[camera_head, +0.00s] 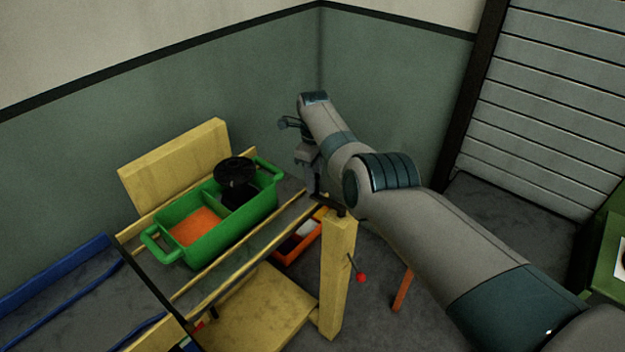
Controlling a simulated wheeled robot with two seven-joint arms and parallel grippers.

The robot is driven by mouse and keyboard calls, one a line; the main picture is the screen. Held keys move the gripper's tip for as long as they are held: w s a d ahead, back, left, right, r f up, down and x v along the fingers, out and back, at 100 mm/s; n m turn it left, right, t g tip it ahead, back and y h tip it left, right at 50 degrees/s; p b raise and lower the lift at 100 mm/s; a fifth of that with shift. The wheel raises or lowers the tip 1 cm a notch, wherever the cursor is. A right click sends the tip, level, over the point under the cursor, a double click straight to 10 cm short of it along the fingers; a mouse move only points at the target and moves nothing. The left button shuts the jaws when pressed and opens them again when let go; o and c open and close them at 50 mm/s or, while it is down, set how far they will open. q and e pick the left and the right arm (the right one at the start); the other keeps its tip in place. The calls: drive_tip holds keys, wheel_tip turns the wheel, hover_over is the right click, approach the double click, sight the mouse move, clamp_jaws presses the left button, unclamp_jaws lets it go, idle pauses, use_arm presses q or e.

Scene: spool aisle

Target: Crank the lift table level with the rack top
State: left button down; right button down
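A yellow wooden frame with side rails (232,264) stands at centre left; I cannot tell for sure whether it is the lift table or the rack. A blue-railed surface (62,292) adjoins it at the lower left, and a dark edge lies between them. A thin crank with a red knob (361,278) sticks out from the frame's yellow post (338,270). My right gripper (320,197) points down near the top of that post, above and left of the red knob. Its fingers are small and dark, so their opening and any contact are unclear. My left gripper is out of view.
A green tote (184,258) with an orange compartment and a black spool (235,178) sits on the frame. A yellow board (176,165) stands behind it. An orange bin (299,246) is lower down behind the post. A slatted shutter (550,100) is at right.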

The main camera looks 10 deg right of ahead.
drive_tip(key=shift+w+d+r, duration=0.1)
drive_tip(key=shift+d, duration=0.15)
drive_tip(key=c, duration=1.6)
unclamp_jaws()
drive_tip(key=shift+o, duration=0.2)
drive_tip(key=shift+a, duration=0.1)
drive_tip(key=shift+r, duration=0.2)
drive_tip(key=shift+r+p, duration=0.3)
drive_tip(key=shift+r, duration=0.35)
wheel_tip(320, 180, up, 16)
drive_tip(key=b, duration=0.3)
drive_tip(key=shift+f+b, duration=0.2)
drive_tip(key=shift+b, duration=0.1)
drive_tip(key=shift+f, duration=0.1)
